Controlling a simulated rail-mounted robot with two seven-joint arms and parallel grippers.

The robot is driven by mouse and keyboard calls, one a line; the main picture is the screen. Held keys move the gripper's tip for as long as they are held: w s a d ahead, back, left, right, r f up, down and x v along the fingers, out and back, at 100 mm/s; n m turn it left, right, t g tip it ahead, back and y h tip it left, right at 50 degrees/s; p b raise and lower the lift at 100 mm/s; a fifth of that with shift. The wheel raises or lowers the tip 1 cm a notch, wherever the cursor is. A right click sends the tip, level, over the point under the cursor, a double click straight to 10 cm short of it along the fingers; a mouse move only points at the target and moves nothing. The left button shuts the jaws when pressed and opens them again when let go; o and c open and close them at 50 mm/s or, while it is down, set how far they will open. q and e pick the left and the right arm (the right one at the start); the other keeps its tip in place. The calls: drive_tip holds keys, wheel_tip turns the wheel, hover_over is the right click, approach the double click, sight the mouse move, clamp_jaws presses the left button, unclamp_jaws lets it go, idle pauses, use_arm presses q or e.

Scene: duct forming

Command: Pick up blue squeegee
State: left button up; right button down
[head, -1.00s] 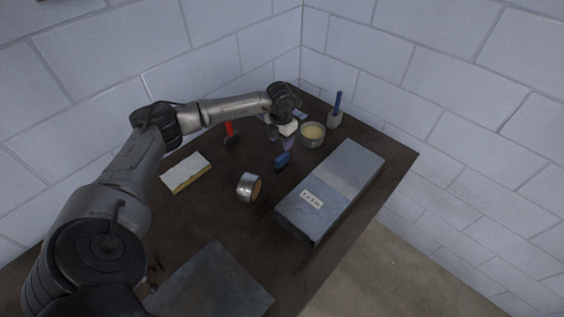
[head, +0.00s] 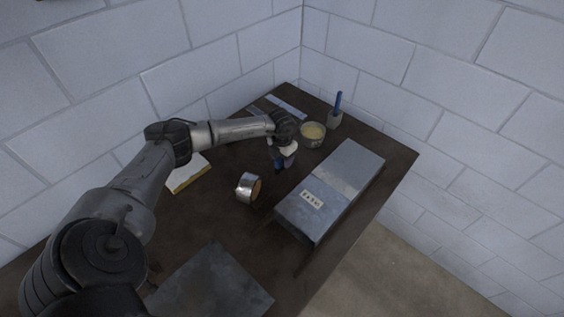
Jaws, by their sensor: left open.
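My right gripper is not in view.
The grey duct (head: 352,168) lies to the right. A silver tape roll (head: 244,189) is in front of the gripper, and a bowl of yellowish paste (head: 313,130) is behind it. A metal sheet (head: 212,285) lies near the front.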

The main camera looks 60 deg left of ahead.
use_arm(q)
drive_tip(key=shift+c, duration=0.4)
drive_tip(key=shift+c, duration=0.7)
clamp_jaws()
wheel_tip(320, 180, up, 4)
drive_tip(key=shift+a+r, duration=0.1)
drive_tip(key=w+d+r, duration=0.4)
drive_tip(key=d+r, duration=0.2)
drive_tip(key=d, duration=0.5)
drive_tip(key=shift+r, duration=0.35)
